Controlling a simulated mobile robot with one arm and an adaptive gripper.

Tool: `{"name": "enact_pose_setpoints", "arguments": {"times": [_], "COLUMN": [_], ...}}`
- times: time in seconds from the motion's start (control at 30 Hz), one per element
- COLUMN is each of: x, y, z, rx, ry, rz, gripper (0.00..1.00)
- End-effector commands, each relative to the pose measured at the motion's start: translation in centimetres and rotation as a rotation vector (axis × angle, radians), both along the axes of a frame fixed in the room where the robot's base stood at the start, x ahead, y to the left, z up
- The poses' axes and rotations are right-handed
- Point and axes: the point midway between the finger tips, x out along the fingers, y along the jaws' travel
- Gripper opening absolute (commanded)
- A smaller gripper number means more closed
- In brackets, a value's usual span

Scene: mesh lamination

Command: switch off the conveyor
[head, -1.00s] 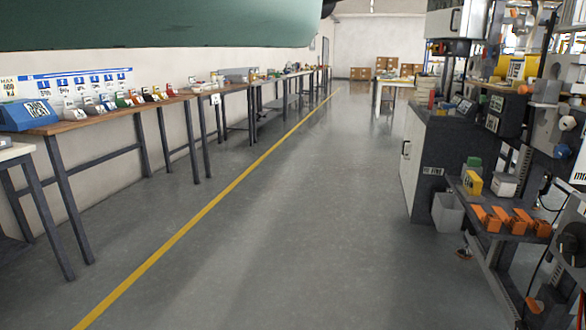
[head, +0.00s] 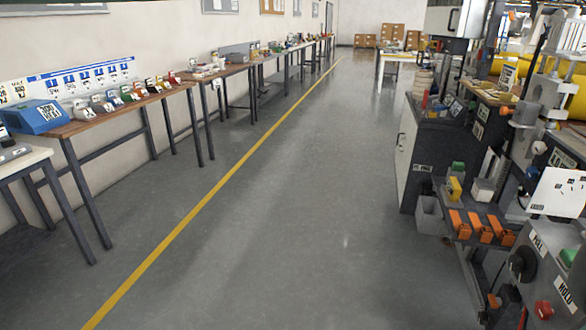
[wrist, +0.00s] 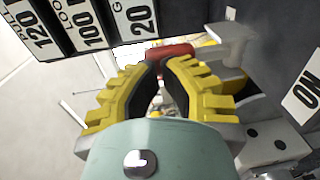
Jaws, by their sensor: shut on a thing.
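In the wrist view my gripper (wrist: 162,66) has yellow ridged fingers with dark inner pads, closed in around a red handle-like part (wrist: 172,50). The fingers hide part of it, and its exact shape cannot be told. A grey bracket (wrist: 232,45) stands right beside it, and a white ON label (wrist: 305,90) is on the dark surface at the right. My gripper is not in the head view. There, a grey control panel (head: 535,265) at the lower right has a red button (head: 543,309), a green button (head: 569,257), a black dial (head: 522,263) and PULL and HOLD labels. The conveyor cannot be made out for certain.
A dark panel with number labels (wrist: 140,18) is close at the upper left in the wrist view. Orange blocks (head: 485,230) lie on a shelf by the machine at the right. Workbenches (head: 100,125) line the left wall. The aisle floor (head: 270,220) is clear.

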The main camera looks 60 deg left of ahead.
Motion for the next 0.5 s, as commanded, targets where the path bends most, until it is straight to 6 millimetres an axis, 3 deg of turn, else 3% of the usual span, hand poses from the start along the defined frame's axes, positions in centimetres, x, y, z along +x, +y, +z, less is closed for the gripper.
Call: {"name": "enact_pose_setpoints", "arguments": {"times": [0.03,0.5], "x": [0.4,1.7], "y": [-0.1,-1.7], "z": [1.5,1.2], "rx": [0.022,0.216], "ry": [0.021,0.189], "rz": [0.005,0.003], "gripper": [0.00,0.00]}}
